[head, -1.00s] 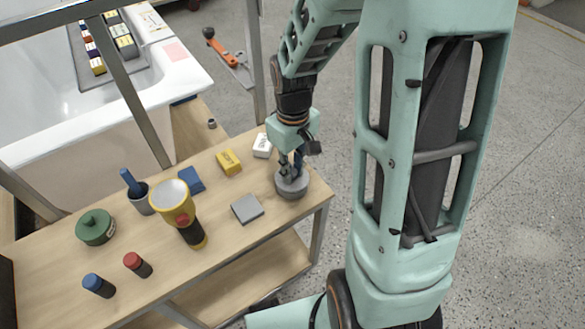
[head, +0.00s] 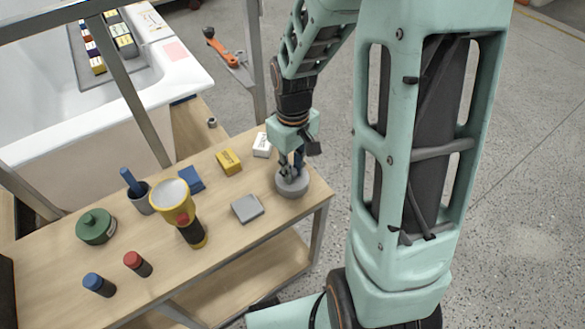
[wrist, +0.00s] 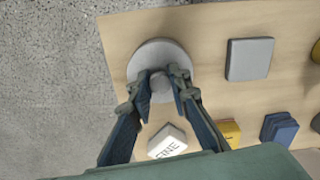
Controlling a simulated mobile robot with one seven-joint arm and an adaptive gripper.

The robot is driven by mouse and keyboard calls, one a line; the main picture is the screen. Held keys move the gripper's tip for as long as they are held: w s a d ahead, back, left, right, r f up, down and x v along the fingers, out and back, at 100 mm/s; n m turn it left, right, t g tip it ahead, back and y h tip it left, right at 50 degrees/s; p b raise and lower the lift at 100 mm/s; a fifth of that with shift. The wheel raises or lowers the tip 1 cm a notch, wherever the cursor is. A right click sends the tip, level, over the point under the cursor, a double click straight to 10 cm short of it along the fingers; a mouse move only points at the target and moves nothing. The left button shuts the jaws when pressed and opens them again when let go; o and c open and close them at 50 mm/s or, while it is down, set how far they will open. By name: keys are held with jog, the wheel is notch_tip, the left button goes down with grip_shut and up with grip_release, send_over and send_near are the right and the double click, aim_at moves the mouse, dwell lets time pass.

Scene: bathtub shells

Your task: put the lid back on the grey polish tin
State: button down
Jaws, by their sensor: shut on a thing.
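The grey polish tin (head: 293,190) stands upright near the right end of the wooden bench. Its round grey lid (wrist: 150,58) shows from above in the wrist view, with a small knob in its middle. My gripper (wrist: 161,90) is shut on the knob, one finger on each side. In the head view my gripper (head: 292,170) points down over the tin. The lid lies over the tin, and the two line up closely. The seam between them is too small to tell whether the lid sits fully flat.
A grey block (head: 247,208), a white block (head: 262,145) and a yellow block (head: 229,162) lie near the tin. The bench edge is close on the right.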

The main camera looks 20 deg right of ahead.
jog(key=c, duration=1.7)
grip_release()
jog(key=shift+o, duration=0.5)
jog(key=o, duration=0.4)
jog(key=shift+c, duration=0.2)
jog(key=shift+r+p, duration=3)
jog(key=shift+r, duration=0.55)
